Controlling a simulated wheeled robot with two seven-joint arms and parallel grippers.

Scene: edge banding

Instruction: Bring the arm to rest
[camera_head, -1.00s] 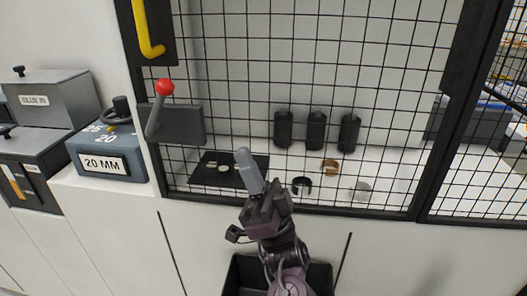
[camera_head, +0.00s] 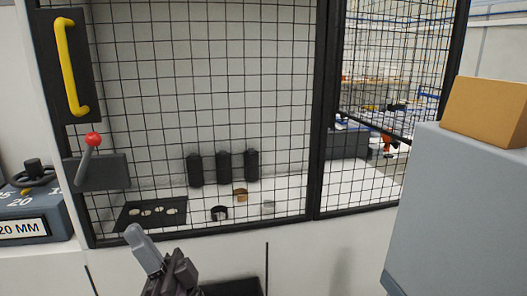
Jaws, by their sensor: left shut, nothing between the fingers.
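My left gripper (camera_head: 144,246) shows at the lower left of the head view, in front of the white cabinet front and below the mesh guard. Its grey fingers are together, with nothing between them. The rest of that arm runs out of the bottom edge. My right gripper is not in the view.
The black-framed mesh guard (camera_head: 196,224) stands ahead, with a yellow handle (camera_head: 66,66) and a red-knobbed lever (camera_head: 93,140). A dark bin (camera_head: 232,287) is low beside the gripper. A grey cabinet (camera_head: 455,210) bearing an orange-brown block (camera_head: 487,110) stands at right.

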